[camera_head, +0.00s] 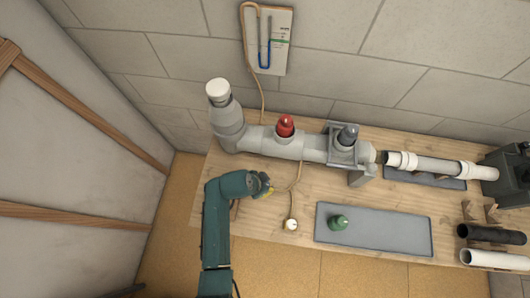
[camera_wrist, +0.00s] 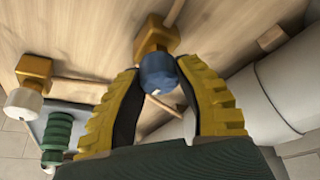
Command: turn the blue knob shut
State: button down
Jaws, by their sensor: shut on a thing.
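The blue knob (camera_wrist: 159,76) sits on a brass-coloured valve body (camera_wrist: 156,36) with a thin pipe running from it over the wooden bench. My gripper (camera_head: 267,186) has yellow ribbed fingers. In the wrist view they stand on both sides of the blue knob, shut on it. A small light mark shows on the knob's face. In the head view my gripper hides the knob at the bench's left part.
A white knob (camera_wrist: 22,103) on another brass body is to the left; the head view also shows it (camera_head: 291,225). A green-topped part (camera_head: 338,222) stands on a grey tray (camera_head: 400,235). A thick grey pipe (camera_head: 312,150) with a red cap (camera_head: 285,126) runs behind.

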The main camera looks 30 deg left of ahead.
jog(key=c, duration=0.7)
grip_release()
jog(key=shift+f, duration=0.1)
jog(key=shift+o, duration=0.2)
jog(key=v, duration=1.2)
jog(key=shift+w, duration=0.1)
